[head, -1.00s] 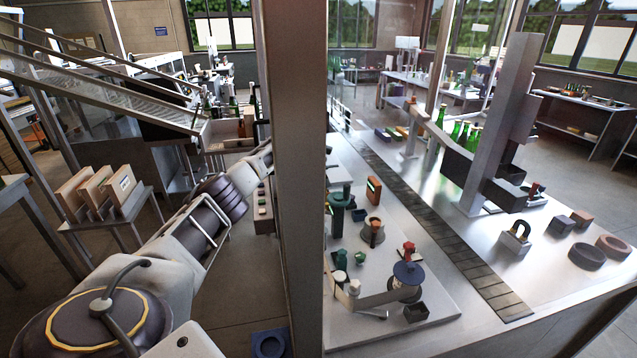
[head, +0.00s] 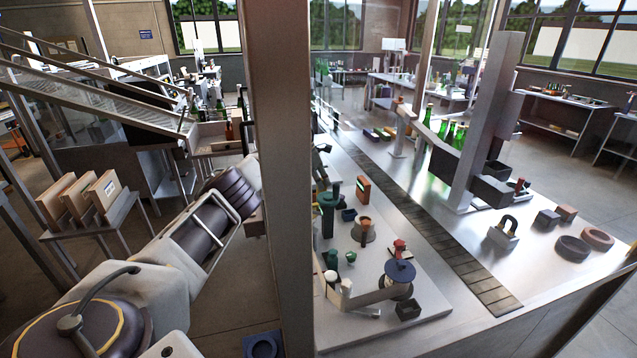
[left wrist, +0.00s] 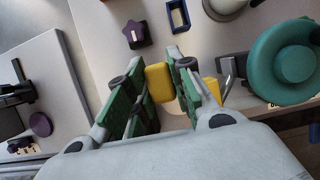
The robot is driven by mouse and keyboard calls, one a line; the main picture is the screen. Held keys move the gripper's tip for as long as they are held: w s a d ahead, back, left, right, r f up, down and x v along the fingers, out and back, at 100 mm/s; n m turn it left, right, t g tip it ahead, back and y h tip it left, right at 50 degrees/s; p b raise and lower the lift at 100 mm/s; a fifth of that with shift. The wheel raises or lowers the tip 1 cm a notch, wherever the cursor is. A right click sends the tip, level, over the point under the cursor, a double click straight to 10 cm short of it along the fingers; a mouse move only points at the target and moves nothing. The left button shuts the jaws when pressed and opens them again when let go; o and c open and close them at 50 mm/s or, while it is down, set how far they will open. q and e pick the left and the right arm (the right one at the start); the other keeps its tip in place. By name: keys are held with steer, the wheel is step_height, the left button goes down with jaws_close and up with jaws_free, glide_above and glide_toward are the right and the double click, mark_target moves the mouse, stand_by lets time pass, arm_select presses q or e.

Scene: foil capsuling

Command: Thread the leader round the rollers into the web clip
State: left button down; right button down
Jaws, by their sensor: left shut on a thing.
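In the left wrist view my left gripper (left wrist: 158,88) has green-padded fingers closed on a yellow piece (left wrist: 158,80). More yellow shows beyond the right finger. I cannot tell whether this piece is the leader's end. A large teal round part (left wrist: 284,62) is to the right of the fingers, apart from them. In the head view my left arm reaches in from the left, and its far end goes behind a grey column (head: 282,180). A teal-topped post (head: 329,198) stands on the bench just right of the column. I cannot make out the web clip. My right gripper is not in view.
A dark purple star-shaped knob (left wrist: 136,33) and a blue frame (left wrist: 178,15) are on the surface past the fingers. A dark conveyor strip (head: 430,225) runs along the bench. A blue disc device (head: 399,271) stands near the front.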

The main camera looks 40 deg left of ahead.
arm_select(q)
steer(key=shift+w+d+b, duration=0.45)
steer(key=shift+w+d, duration=0.15)
steer(key=shift+w, duration=0.1)
steer(key=shift+r, duration=0.1)
steer(key=w+d, duration=0.3)
steer(key=d, duration=0.4)
steer(key=shift+p, duration=0.35)
stand_by(1.0)
steer(key=shift+d, duration=0.15)
